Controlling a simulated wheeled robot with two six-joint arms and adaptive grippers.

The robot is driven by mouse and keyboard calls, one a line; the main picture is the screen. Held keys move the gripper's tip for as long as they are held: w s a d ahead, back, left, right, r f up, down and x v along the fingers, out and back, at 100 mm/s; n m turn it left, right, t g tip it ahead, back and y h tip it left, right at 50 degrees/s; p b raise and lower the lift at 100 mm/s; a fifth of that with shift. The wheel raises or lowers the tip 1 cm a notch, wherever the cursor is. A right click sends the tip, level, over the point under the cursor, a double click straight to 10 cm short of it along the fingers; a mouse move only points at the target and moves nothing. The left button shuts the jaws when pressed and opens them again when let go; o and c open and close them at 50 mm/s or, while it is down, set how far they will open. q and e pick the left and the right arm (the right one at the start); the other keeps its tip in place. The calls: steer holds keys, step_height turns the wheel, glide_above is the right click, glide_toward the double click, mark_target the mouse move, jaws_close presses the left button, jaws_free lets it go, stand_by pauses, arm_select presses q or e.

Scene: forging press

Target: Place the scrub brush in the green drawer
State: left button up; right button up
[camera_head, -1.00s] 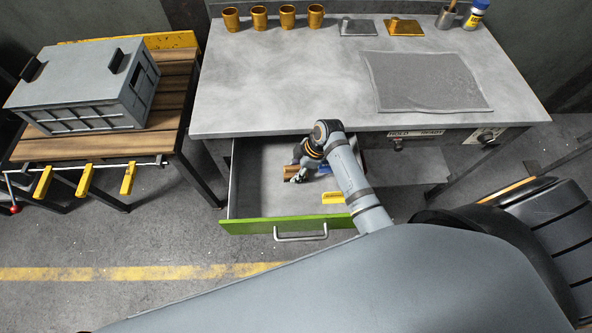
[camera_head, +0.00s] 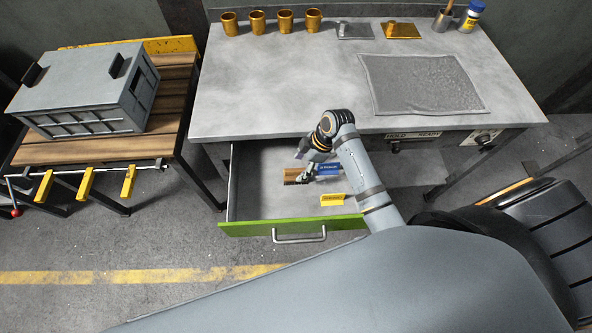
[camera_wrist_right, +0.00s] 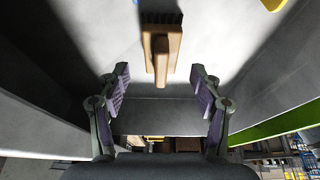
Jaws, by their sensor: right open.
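The scrub brush (camera_head: 292,175), brown with dark bristles, lies on the floor of the open green-fronted drawer (camera_head: 262,228). It also shows in the right wrist view (camera_wrist_right: 162,42), ahead of the fingertips, with its handle pointing toward the gripper. My right gripper (camera_head: 304,178) is inside the drawer area, just right of the brush in the head view. In the right wrist view its two fingers (camera_wrist_right: 162,88) are spread, with nothing between them; the brush is clear of both. My left gripper is out of view.
A blue item (camera_head: 328,169) and a yellow item (camera_head: 332,200) also lie in the drawer. The workbench (camera_head: 280,85) overhangs the drawer's back, with several copper cups and a grey mat (camera_head: 425,84) on top. A side table with a grey box (camera_head: 85,88) stands left.

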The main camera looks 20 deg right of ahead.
steer(key=v, duration=0.7)
steer(key=shift+f, duration=0.1)
